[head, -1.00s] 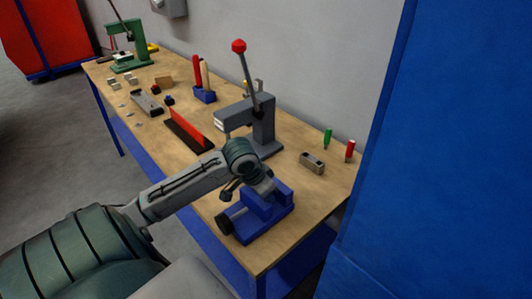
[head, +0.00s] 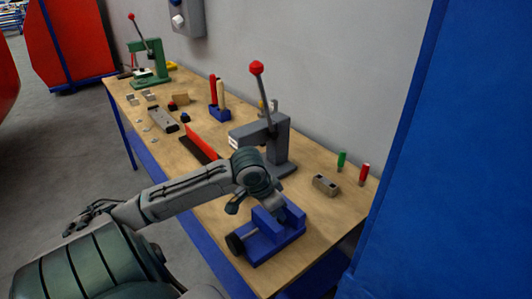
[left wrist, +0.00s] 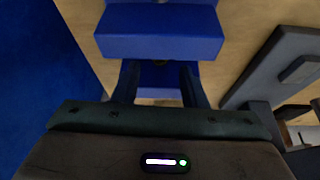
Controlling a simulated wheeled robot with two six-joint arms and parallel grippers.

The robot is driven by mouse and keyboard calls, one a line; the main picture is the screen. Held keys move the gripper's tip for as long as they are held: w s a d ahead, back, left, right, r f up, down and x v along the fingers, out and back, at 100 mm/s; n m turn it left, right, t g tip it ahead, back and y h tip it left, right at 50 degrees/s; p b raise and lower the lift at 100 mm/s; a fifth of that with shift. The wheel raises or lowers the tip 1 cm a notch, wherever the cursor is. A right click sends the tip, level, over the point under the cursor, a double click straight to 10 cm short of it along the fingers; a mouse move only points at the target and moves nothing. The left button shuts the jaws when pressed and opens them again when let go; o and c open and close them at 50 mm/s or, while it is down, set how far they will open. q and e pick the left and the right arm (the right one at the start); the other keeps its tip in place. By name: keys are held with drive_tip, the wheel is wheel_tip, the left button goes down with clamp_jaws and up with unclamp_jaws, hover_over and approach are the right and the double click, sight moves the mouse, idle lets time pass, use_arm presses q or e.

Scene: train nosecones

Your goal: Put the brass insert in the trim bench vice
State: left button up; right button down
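The blue trim bench vice (head: 262,246) sits near the front corner of the bench. My left gripper (head: 278,208) is over the vice jaws, its fingertips largely hidden by my wrist and the vice. In the left wrist view the vice's blue jaw block (left wrist: 160,46) lies just beyond my left gripper (left wrist: 160,82). Its two dark fingers stand apart, with blue vice and a strip of bench showing between them. I cannot make out the brass insert in either view; it may be hidden between the jaws. My right gripper is not in view.
A grey lever press (head: 268,140) with a red knob stands behind the vice. A grey block (head: 326,185), a green-handled tool (head: 341,159) and a red-handled tool (head: 364,174) are to its right. A tall blue panel (head: 445,150) closes off the right side.

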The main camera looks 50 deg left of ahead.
use_arm(q)
drive_tip(key=v, duration=0.6)
drive_tip(key=shift+r, duration=0.1)
drive_tip(key=shift+p+v, duration=0.8)
drive_tip(key=shift+p, duration=0.15)
drive_tip(key=shift+s+r+p, duration=0.1)
drive_tip(key=shift+r+p, duration=0.15)
drive_tip(key=shift+p, duration=0.05)
